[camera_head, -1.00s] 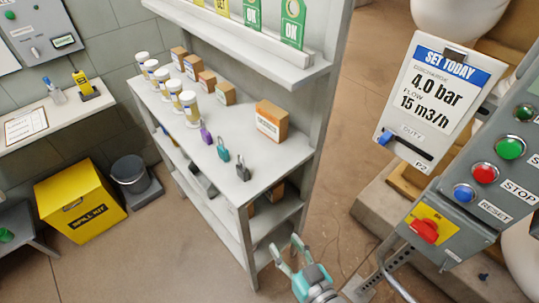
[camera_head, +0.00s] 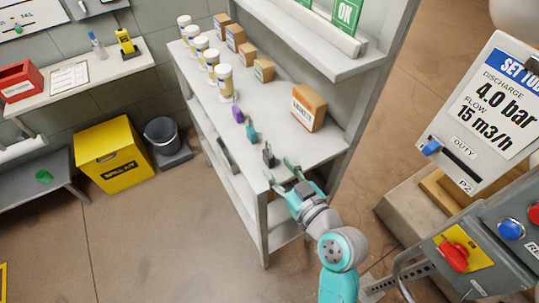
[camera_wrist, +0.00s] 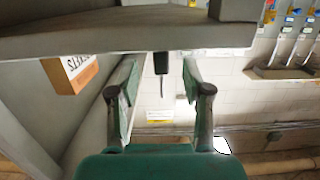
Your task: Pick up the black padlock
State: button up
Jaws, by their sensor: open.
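The black padlock (camera_head: 268,157) stands near the front end of the grey shelf board (camera_head: 300,150), at the end of a short row of padlocks. My gripper (camera_head: 281,174) is open and empty at that shelf end, just short of the padlock and pointing at it. In the wrist view, which looks upside down, the padlock's dark body (camera_wrist: 161,63) and thin shackle (camera_wrist: 162,88) show between my two open fingers (camera_wrist: 161,72). I cannot tell how deep it sits between them; no contact is visible.
A teal padlock (camera_head: 251,133) and a purple padlock (camera_head: 238,114) stand behind the black one. A cardboard box (camera_head: 309,108) stands to the right, with white jars (camera_head: 223,82) farther back. An upper shelf (camera_head: 330,50) hangs above. The control panel (camera_head: 500,235) is at right.

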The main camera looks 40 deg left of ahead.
aim_at(273, 160)
jog(key=a, duration=0.1)
jog(key=w+a, duration=0.1)
jog(key=a, duration=0.2)
jog(key=shift+w+r, duration=0.25)
jog(key=shift+w+a+f, duration=0.15)
jog(key=shift+w+a, duration=0.1)
jog(key=shift+a, duration=0.2)
grip_shut()
